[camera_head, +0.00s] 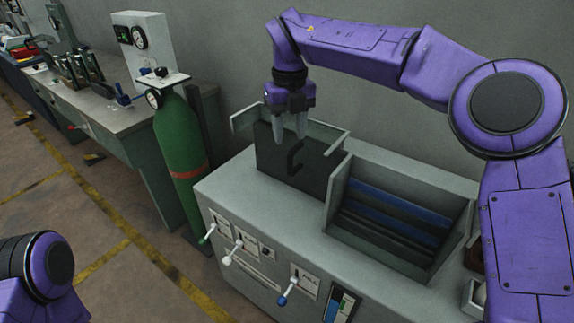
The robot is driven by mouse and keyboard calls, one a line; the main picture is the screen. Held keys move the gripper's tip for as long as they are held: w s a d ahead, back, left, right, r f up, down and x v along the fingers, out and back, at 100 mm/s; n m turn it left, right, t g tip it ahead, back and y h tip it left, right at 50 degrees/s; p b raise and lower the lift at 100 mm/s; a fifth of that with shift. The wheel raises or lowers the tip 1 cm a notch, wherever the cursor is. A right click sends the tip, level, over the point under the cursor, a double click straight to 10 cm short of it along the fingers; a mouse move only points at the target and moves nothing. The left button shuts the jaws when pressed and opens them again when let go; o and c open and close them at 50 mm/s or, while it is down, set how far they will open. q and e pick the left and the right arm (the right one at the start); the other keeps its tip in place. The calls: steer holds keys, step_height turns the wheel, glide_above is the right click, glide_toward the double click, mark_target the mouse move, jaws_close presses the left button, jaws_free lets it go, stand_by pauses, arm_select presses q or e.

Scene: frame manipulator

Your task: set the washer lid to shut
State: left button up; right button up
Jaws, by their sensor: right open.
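The washer is a grey cabinet (222,180) in the middle of the view. On its top left a dark panel with a dark bent handle (294,158) stands upright, with a pale rim (325,133) around its top; I take this panel (270,157) to be the lid, but cannot be certain. My right gripper (289,138) points down just above the handle, its two pale fingers apart and nothing seen between them. I cannot tell whether the fingers touch the panel. My left gripper is out of view; only part of my left arm shows at bottom left.
To the right on the cabinet is an open bin (333,190) with blue and dark slats. Levers (232,252) stick out of the front. A green gas cylinder (180,140) stands close on the left, beside a workbench (100,95).

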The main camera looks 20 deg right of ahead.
steer(key=p, duration=0.1)
glide_above(289, 178)
steer(key=w, duration=0.1)
steer(key=f, duration=0.8)
steer(key=shift+d+f, duration=0.25)
steer(key=shift+f, duration=0.1)
steer(key=shift+a+f, duration=0.1)
steer(key=shift+f, duration=0.5)
jaws_close()
